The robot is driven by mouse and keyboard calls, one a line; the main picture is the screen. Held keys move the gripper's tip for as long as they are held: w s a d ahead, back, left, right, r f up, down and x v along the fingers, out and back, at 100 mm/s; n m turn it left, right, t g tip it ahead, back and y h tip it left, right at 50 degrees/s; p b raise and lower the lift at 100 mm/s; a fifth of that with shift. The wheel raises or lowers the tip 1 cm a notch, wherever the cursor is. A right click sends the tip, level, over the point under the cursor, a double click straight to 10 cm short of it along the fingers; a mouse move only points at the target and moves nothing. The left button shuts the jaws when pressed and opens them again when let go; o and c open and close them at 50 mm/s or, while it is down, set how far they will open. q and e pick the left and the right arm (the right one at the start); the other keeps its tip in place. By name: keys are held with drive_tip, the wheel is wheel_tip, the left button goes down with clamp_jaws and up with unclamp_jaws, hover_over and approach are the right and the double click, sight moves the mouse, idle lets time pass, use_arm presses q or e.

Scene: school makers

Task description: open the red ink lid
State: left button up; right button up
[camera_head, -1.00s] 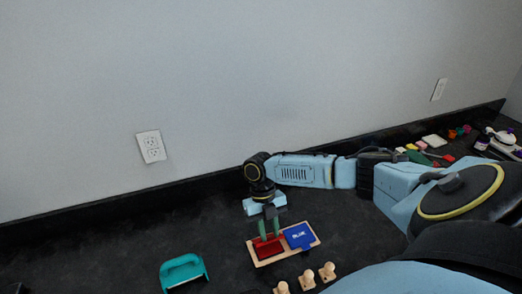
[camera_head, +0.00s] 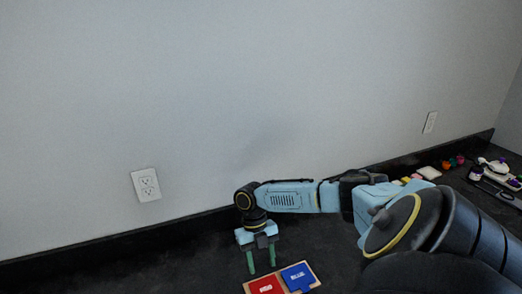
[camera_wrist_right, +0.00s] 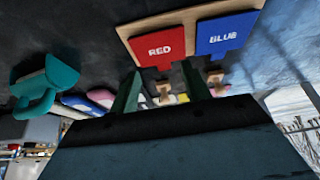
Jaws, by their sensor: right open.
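The red ink lid (camera_head: 267,286), marked RED, lies at the left of a wooden tray, next to the blue lid (camera_head: 298,276). In the right wrist view the red lid (camera_wrist_right: 158,46) looks flat on the tray (camera_wrist_right: 127,33), with the blue lid (camera_wrist_right: 222,35) to its right. My right gripper (camera_head: 261,264) is open and empty, at the far left side of the tray. Its green fingers (camera_wrist_right: 163,88) appear apart, below the red lid in the wrist view; no contact is clear. My left gripper is out of view.
A teal handled object (camera_wrist_right: 45,85) and wooden-handled stamps (camera_wrist_right: 165,93) show in the wrist view. Small colored items (camera_head: 452,162) and a white item (camera_head: 428,173) lie at the right back. The wall runs behind the dark counter.

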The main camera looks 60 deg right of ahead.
drive_tip(key=shift+r, duration=0.1)
drive_tip(key=v, duration=1.3)
drive_tip(key=shift+b, duration=0.45)
drive_tip(key=shift+w, duration=0.1)
